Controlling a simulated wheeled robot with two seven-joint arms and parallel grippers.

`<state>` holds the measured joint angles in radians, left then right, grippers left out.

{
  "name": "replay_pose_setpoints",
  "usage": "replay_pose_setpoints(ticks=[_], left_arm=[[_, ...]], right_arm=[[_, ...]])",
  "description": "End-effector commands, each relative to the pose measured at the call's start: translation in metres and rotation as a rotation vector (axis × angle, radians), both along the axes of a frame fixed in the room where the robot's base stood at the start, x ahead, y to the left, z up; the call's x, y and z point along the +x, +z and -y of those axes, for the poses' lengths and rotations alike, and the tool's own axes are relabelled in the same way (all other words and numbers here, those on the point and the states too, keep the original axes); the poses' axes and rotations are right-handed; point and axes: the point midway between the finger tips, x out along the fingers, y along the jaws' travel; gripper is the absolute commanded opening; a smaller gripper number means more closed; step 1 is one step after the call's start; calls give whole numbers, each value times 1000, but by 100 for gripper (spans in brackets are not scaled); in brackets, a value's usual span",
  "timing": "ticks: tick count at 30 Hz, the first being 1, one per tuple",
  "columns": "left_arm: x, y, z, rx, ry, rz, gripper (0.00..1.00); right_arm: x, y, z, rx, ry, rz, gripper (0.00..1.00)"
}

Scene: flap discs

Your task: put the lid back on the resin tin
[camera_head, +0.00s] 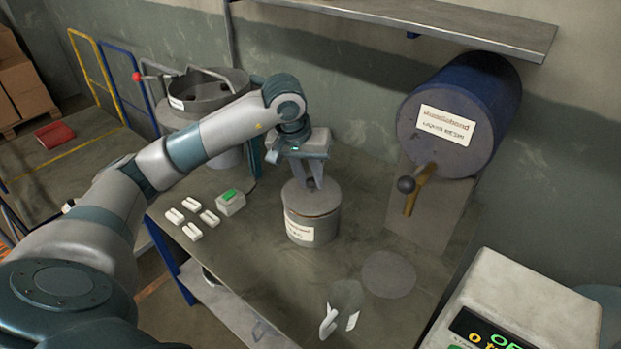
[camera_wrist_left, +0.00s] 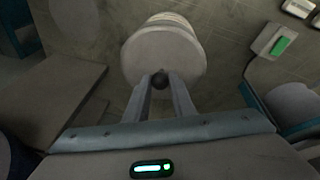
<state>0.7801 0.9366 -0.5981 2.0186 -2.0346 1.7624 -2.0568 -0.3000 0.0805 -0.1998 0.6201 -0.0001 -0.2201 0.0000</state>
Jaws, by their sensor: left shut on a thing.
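The resin tin (camera_head: 326,230) stands upright on the bench, a grey cylinder with a white label. Its round grey lid (camera_head: 327,201) is at the tin's top, with a thin brownish line below its front edge. I cannot tell whether it is fully seated. My left gripper (camera_head: 311,186) points down from above, shut on the lid's dark round knob. In the left wrist view, the lid (camera_wrist_left: 150,50) lies beyond the fingers (camera_wrist_left: 160,82), with the knob between the fingertips. Part of the tin's side (camera_wrist_left: 172,18) shows past the lid. My right gripper is not in view.
A blue resin drum (camera_head: 480,100) with a tap stands behind to the right. A mixing pot (camera_head: 205,95) is behind to the left. Several white blocks (camera_head: 192,231) and a green-button box (camera_head: 231,202) lie left. A grey disc (camera_head: 388,274) and scale (camera_head: 520,310) are at right.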

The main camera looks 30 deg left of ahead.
Motion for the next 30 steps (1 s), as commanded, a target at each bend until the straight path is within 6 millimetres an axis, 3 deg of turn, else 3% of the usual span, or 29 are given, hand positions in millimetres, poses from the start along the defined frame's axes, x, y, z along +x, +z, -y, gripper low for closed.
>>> replay_pose_setpoints(ticks=[30], left_arm=[[0, -3, 0, 0, -1, 0, 0]], right_arm=[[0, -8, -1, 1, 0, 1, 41]])
